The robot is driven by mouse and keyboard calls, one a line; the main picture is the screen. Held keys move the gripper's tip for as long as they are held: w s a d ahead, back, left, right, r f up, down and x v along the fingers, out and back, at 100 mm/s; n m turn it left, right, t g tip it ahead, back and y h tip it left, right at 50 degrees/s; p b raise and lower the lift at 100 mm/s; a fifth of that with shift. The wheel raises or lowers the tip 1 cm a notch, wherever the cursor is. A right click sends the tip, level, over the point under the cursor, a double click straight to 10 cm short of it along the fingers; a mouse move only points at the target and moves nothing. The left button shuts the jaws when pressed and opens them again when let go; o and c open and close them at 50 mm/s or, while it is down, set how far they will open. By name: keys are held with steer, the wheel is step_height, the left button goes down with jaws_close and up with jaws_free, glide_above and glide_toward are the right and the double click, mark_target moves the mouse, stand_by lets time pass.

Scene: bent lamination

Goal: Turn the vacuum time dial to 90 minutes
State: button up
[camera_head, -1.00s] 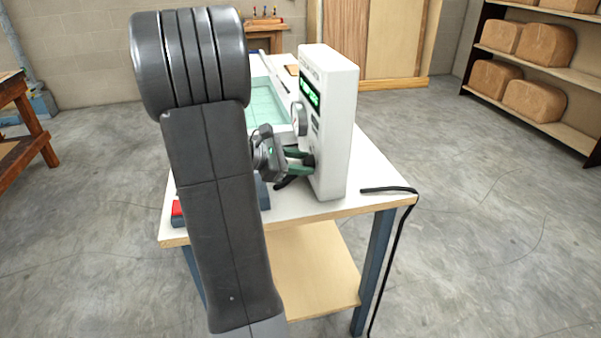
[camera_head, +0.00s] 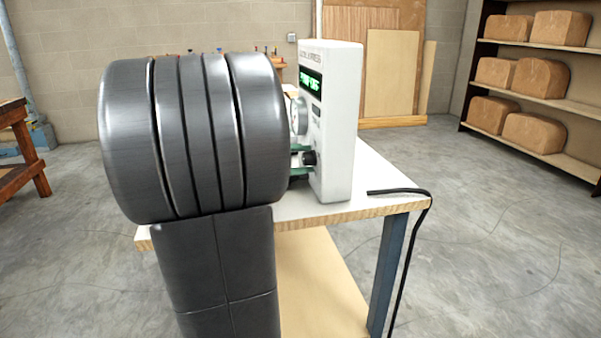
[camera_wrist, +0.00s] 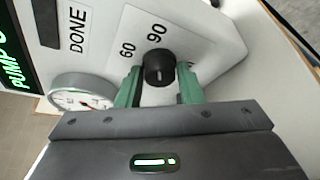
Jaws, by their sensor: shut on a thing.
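The vacuum time dial (camera_wrist: 158,68) is a small black knob on the front of a white control box (camera_head: 337,150). The labels 60 and 90 show beside it in the wrist view; a further label is mostly hidden by a finger. A light mark shows on the knob, but I cannot tell exactly which label it points at. My gripper (camera_wrist: 159,86) has its two green fingers on either side of the knob, shut on it.
A green display (camera_head: 311,81) and a round gauge (camera_wrist: 82,99) are on the box near the dial. The box stands on a white-topped table (camera_head: 375,175). A black cable (camera_head: 400,191) hangs over its right edge. Shelves with brown blocks (camera_head: 490,113) stand at right.

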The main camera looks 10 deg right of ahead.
stand_by(0.5)
steer(key=o, duration=1)
steer(key=shift+c, duration=0.2)
steer(key=shift+a, duration=0.1)
steer(key=p+v, duration=0.2)
steer(key=v, duration=1.1)
steer(key=shift+s+a, duration=0.25)
steer(key=shift+f, duration=0.1)
steer(key=b+x, duration=0.2)
steer(key=x, duration=1.1)
steer(key=shift+w+d, duration=0.25)
steer(key=shift+d, duration=0.1)
steer(key=shift+a, duration=0.1)
